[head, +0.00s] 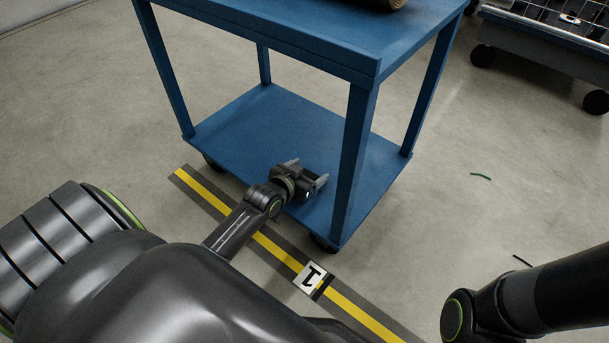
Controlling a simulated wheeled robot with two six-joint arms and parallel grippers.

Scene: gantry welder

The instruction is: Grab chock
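I cannot make out a chock anywhere in the head view. My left gripper (309,172) is over the front part of the lower shelf of a blue cart (262,130). Its two fingers look spread apart, with no object seen between them. The bare shelf shows around and beyond the gripper. My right arm comes in at the lower right, but its gripper is out of the picture.
A cart leg (352,160) stands just right of my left gripper, and the upper shelf (300,35) overhangs behind. A yellow and grey floor stripe (275,249) runs along the cart's front. A wheeled rack (545,55) stands at the upper right. Open floor lies right.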

